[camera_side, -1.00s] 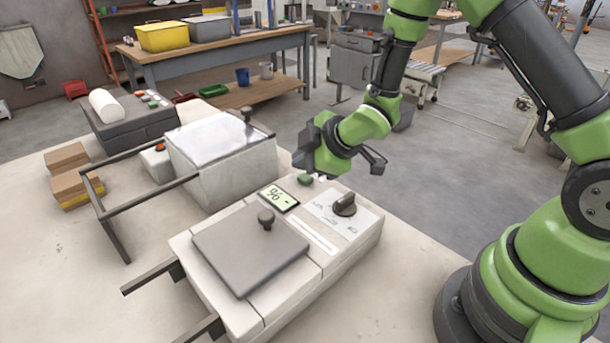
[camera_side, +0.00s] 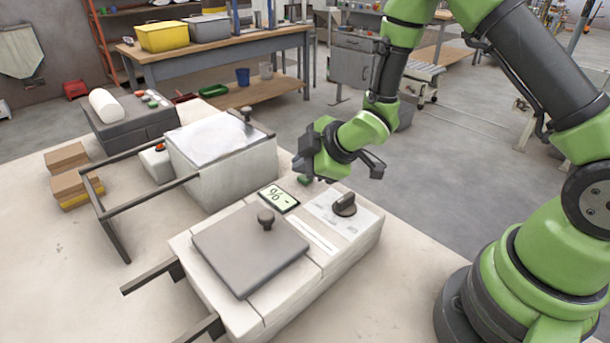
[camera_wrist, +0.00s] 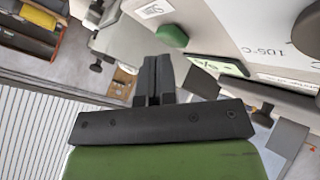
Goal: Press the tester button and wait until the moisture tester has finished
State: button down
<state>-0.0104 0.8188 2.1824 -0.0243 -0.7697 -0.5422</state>
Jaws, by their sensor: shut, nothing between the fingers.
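The moisture tester (camera_side: 345,255) is a pale box with a grey lid and knob, a black dial and a small display (camera_side: 279,198) that reads "% -". The green tester button (camera_side: 304,181) sits on its far edge, beside the display. My gripper (camera_side: 301,168) is shut and empty, just above and close to the button; I cannot tell contact in the side view. In the wrist view, the shut fingers (camera_wrist: 154,75) have the green button (camera_wrist: 172,36) just above and right of their tips, with a visible gap in the picture. The display (camera_wrist: 222,67) shows partly there.
A second pale box with a shiny lid (camera_side: 208,138) stands close to the left of my gripper, with a dark rail frame (camera_side: 150,202) before it. A grey console (camera_side: 125,120) and brown stacked blocks (camera_side: 72,175) stand farther left.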

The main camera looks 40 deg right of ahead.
aim_at(304, 178)
jog(key=shift+f, duration=0.45)
dwell(0.6)
jog(key=shift+r, duration=0.9)
jog(key=shift+r, duration=0.1)
jog(key=shift+r, duration=2.4)
